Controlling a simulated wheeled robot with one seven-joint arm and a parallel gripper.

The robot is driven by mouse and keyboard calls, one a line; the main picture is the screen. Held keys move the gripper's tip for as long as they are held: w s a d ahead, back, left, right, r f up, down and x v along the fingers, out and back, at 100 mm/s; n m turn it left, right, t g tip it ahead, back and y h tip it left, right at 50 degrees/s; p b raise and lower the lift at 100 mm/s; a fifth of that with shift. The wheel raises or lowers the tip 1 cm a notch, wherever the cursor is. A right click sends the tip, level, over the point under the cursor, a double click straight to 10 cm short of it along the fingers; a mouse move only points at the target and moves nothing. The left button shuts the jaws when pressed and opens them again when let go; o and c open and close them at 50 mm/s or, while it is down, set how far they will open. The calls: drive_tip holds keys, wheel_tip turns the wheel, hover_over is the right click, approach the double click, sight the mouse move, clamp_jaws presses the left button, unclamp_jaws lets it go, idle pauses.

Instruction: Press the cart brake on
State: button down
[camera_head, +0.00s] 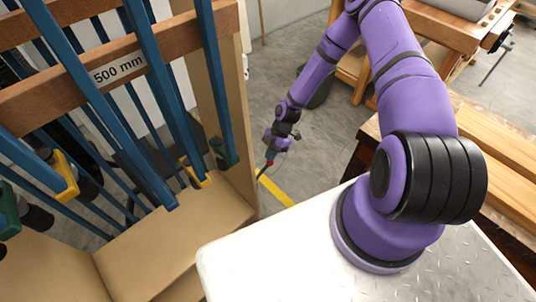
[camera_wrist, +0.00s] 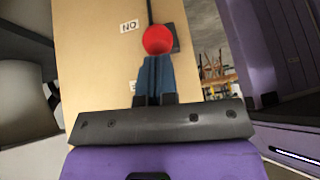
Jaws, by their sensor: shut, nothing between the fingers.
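The cart (camera_head: 237,110) is a wooden rack at the left of the head view, hung with blue bar clamps. In the wrist view its wooden side panel (camera_wrist: 95,60) carries the brake, a black lever with a round red knob (camera_wrist: 158,40) in front of a dark plate (camera_wrist: 176,38). An upside-down ON label (camera_wrist: 128,26) is left of the knob. My gripper (camera_wrist: 158,62) is shut and empty, its blue fingers pointing at the knob; whether they touch it I cannot tell. In the head view my gripper (camera_head: 268,160) is low beside the cart's right side.
A second label (camera_wrist: 134,87) is partly hidden by my gripper. A yellow floor stripe (camera_head: 275,190) runs by the cart. A wooden workbench (camera_head: 505,135) stands at the right and another bench (camera_head: 450,25) at the back. Grey floor (camera_head: 285,60) is open between.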

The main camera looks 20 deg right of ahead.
wheel_tip(320, 180, down, 11)
drive_tip(key=d+y, duration=0.1)
drive_tip(key=d, duration=0.1)
drive_tip(key=shift+w+d+f+g+y, duration=0.2)
drive_tip(key=shift+w+d+g+y, duration=0.1)
drive_tip(key=shift+w+d, duration=0.1)
idle(0.3)
drive_tip(key=shift+f, duration=0.15)
idle(0.4)
